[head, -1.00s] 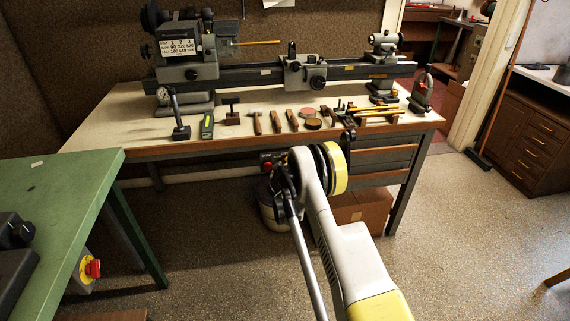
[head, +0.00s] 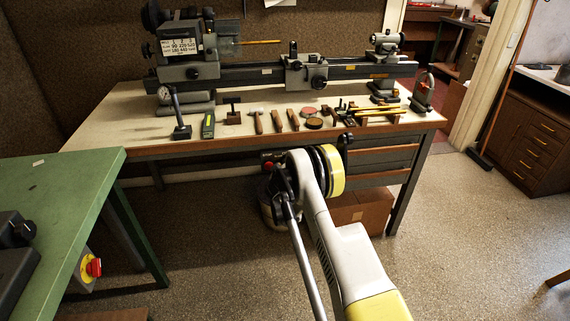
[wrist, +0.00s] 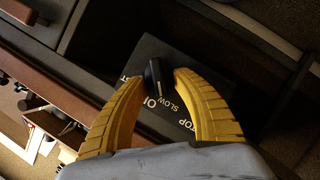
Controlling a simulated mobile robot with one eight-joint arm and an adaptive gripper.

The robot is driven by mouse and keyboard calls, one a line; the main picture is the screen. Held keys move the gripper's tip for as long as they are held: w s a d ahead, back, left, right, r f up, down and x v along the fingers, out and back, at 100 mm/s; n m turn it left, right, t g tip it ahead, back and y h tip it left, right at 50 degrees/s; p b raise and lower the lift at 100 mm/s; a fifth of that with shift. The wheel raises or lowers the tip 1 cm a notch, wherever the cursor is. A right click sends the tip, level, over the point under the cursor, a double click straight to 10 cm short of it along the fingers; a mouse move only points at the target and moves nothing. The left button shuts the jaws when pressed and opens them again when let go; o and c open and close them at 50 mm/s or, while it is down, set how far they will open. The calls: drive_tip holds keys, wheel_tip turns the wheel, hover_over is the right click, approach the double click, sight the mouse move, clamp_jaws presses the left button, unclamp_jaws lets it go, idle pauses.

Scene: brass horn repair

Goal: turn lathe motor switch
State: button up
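The lathe motor switch is a black knob (wrist: 156,76) on a dark box (wrist: 195,68) with white lettering, including "STOP" and "SLOW", in the wrist view. My gripper (wrist: 161,73) has its two yellow fingers on either side of the knob. The right fingertip stands slightly apart from the knob. The left one is very close, and I cannot tell if it touches. In the head view my arm hides the gripper and the switch in front of the bench. The grey lathe (head: 305,73) stands on the bench top.
The workbench (head: 110,118) carries hand tools along its front edge. Drawers (head: 385,160) and a cardboard box (head: 365,208) are beneath its right side. A green table (head: 70,200) with a red and yellow switch (head: 91,267) is at left. Open floor lies at right.

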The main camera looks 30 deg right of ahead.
drive_tip(key=v, duration=1.2)
drive_tip(key=shift+r, duration=0.1)
